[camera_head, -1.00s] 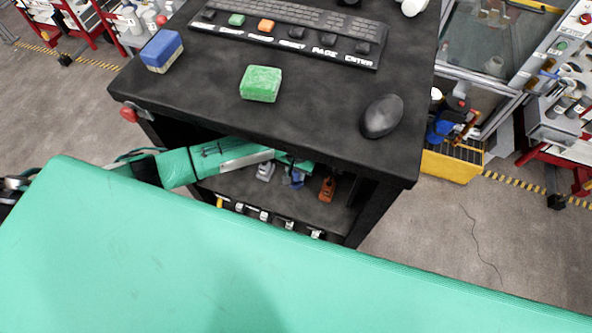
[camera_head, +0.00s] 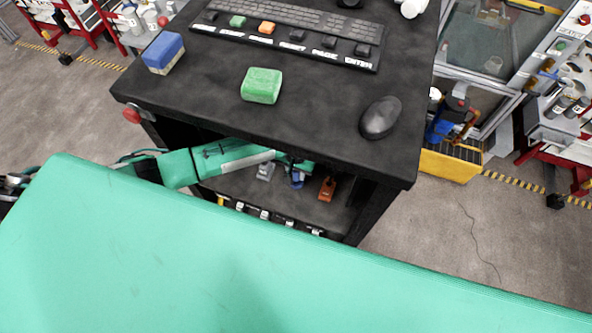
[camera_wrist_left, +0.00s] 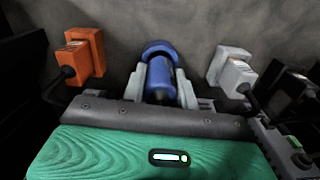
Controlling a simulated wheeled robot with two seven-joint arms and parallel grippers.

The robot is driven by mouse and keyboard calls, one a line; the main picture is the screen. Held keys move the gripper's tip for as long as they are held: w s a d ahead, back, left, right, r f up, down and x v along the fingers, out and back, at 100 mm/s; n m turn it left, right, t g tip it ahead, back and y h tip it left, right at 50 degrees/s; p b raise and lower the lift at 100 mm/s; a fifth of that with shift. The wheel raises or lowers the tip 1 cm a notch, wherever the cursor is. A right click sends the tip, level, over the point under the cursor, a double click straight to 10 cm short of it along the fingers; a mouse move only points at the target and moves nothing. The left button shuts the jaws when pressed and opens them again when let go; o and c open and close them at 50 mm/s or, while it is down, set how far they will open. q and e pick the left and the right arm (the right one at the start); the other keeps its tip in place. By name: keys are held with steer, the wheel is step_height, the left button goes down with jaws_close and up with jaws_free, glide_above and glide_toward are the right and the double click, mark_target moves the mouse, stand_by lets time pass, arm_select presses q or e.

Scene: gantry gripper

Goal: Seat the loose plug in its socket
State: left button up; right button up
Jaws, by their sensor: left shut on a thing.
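My left arm reaches into the open shelf of the black cart, and its gripper (camera_head: 294,167) is partly hidden under the cart's top. In the left wrist view the gripper's grey fingers (camera_wrist_left: 160,78) are shut on a blue plug (camera_wrist_left: 161,78), one finger on each side. The blue plug also shows in the head view (camera_head: 297,180). An orange plug (camera_wrist_left: 85,55) with a dark cord stands to its left, and a light grey plug (camera_wrist_left: 232,72) to its right. A black plug (camera_wrist_left: 288,90) is farther right. My right gripper is out of view.
A row of pale fittings (camera_head: 265,214) lines the shelf's front edge. The cart top (camera_head: 310,115) overhangs the arm and carries a green block (camera_head: 262,86), a blue block (camera_head: 163,52), a mouse (camera_head: 380,117) and a keyboard (camera_head: 300,25). A teal surface (camera_head: 250,270) fills the foreground.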

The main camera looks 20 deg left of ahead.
arm_select(q)
steer(key=shift+p, duration=0.45)
steer(key=shift+f, duration=0.35)
steer(key=shift+f+b, duration=0.3)
steer(key=shift+f, duration=0.4)
steer(key=o, duration=1)
steer(key=shift+o, duration=0.2)
step_height(320, 180, up, 12)
steer(key=shift+b, duration=0.45)
